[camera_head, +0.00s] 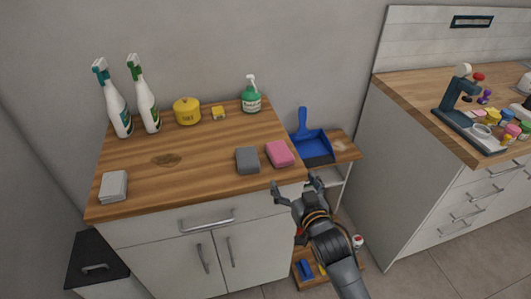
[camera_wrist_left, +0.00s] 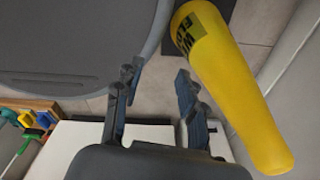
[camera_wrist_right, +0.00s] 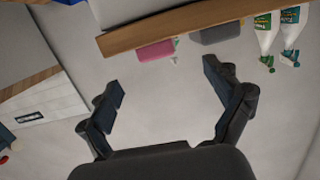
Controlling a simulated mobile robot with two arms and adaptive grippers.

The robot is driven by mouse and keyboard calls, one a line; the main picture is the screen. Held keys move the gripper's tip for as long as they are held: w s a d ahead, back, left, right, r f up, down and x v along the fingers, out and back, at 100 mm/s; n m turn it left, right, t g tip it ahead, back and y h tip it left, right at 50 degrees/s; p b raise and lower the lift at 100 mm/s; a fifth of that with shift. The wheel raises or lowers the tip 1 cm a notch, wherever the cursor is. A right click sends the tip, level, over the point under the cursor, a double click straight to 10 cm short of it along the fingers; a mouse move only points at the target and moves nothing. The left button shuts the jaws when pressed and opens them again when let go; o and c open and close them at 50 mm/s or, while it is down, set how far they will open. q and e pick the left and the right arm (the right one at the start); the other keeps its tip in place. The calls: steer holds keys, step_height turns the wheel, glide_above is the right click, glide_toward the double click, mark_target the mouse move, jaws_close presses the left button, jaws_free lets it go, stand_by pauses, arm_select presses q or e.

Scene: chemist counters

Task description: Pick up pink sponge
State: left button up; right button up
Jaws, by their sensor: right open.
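The pink sponge (camera_head: 280,154) lies on the wooden counter top near its front right corner, just right of a grey sponge (camera_head: 247,160). My right gripper (camera_head: 296,184) is open and empty, in front of the counter's front edge and a little below the pink sponge in the head view. In the right wrist view the pink sponge (camera_wrist_right: 155,51) shows beyond the open fingers (camera_wrist_right: 165,92), at the counter edge, with the grey sponge (camera_wrist_right: 216,34) beside it. My left gripper (camera_wrist_left: 155,82) shows only in the left wrist view, its fingers apart with nothing between them.
A yellow cone (camera_wrist_left: 232,90) stands near my left gripper.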

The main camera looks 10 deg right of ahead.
mark_target(284, 161)
steer(key=shift+w+d+r, duration=0.1)
steer(key=shift+w+r, duration=0.1)
steer(key=shift+w, duration=0.25)
steer(key=w, duration=0.2)
steer(key=w+f, duration=0.1)
steer(key=w, duration=0.4)
steer(key=shift+f, duration=0.15)
steer(key=shift+w, duration=0.7)
steer(key=shift+w+f+p, duration=0.2)
steer(key=shift+w+p, duration=0.05)
steer(key=shift+w, duration=0.85)
steer(key=shift+w+f+p, duration=0.15)
steer(key=shift+w+p, duration=0.05)
steer(key=shift+w, duration=0.9)
arm_select(q)
steer(key=shift+s+d+r, duration=0.15)
steer(key=shift+d+r, duration=0.2)
steer(key=shift+r, duration=0.15)
arm_select(e)
steer(key=c, duration=1)
